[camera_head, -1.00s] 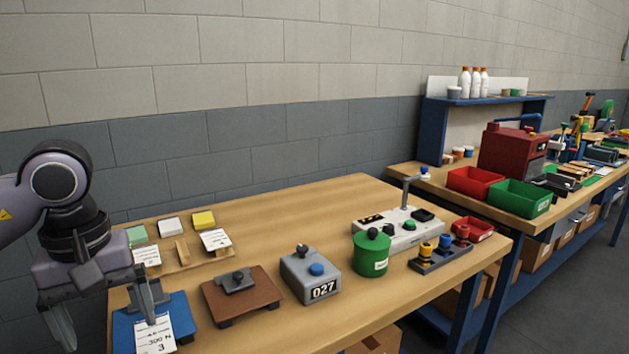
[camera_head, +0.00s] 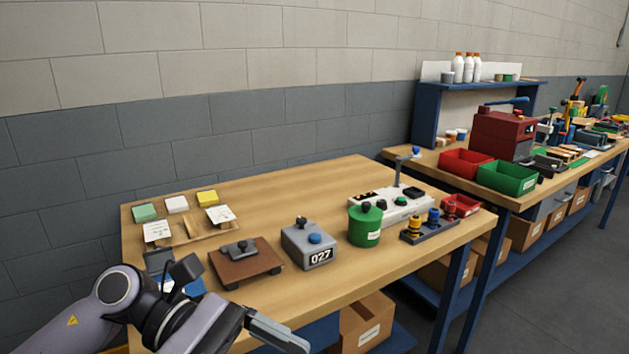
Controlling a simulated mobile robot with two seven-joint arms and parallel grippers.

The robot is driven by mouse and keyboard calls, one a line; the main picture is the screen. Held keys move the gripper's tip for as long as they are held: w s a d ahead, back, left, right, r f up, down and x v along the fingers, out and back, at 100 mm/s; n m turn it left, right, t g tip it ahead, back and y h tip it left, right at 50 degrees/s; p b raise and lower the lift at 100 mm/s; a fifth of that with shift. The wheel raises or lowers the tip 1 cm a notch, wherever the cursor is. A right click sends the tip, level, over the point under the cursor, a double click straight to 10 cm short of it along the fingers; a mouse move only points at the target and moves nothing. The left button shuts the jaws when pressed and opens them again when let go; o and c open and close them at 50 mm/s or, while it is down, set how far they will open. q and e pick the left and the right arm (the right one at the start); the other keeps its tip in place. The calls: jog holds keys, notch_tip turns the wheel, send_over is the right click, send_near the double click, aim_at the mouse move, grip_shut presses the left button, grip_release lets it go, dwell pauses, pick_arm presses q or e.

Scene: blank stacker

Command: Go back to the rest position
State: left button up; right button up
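My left gripper (camera_head: 277,332) is low at the front, off the table's front edge. It points to the right and is seen side-on, so its opening cannot be told. My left arm (camera_head: 125,300) comes in from the lower left and hides most of the blue stand at the table's left end. A bit of white card still shows there. My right gripper is out of view.
The wooden table (camera_head: 290,195) holds a brown plate fixture (camera_head: 245,267), a grey box marked 027 (camera_head: 310,247), a green canister (camera_head: 365,228) and a white control unit (camera_head: 392,207). Cards and coloured blocks lie back left. A cardboard box (camera_head: 365,322) stands below.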

pick_arm(q)
jog(key=w+d+r+n+t+h, duration=0.15)
jog(key=n+t+h, duration=0.25)
jog(key=n, duration=0.4)
jog(key=w+a+r+n+t+h, duration=0.15)
jog(key=n+t+h, duration=0.25)
jog(key=n, duration=0.4)
jog(key=w+a+f+n+t+y, duration=0.3)
jog(key=f+n+t+y, duration=0.3)
jog(key=n, duration=0.6)
jog(key=w+a+f+n+t+y, duration=0.25)
jog(key=f+n+t+y, duration=0.2)
jog(key=n+t, duration=0.55)
jog(key=s+a+f+n+g+y, duration=0.3)
jog(key=f+n, duration=0.3)
jog(key=f, duration=0.2)
jog(key=s+a+f+n+g+y, duration=0.2)
jog(key=s+a+f+n+y, duration=0.1)
jog(key=s+f+n, duration=0.3)
jog(key=s+a+f+n+g+y+p, duration=0.1)
jog(key=s+a+f+n+g+y, duration=0.2)
jog(key=f, duration=0.7)
jog(key=s+n, duration=0.2)
jog(key=n, duration=0.1)
jog(key=shift+a+n+g, duration=0.3)
jog(key=shift+a, duration=0.05)
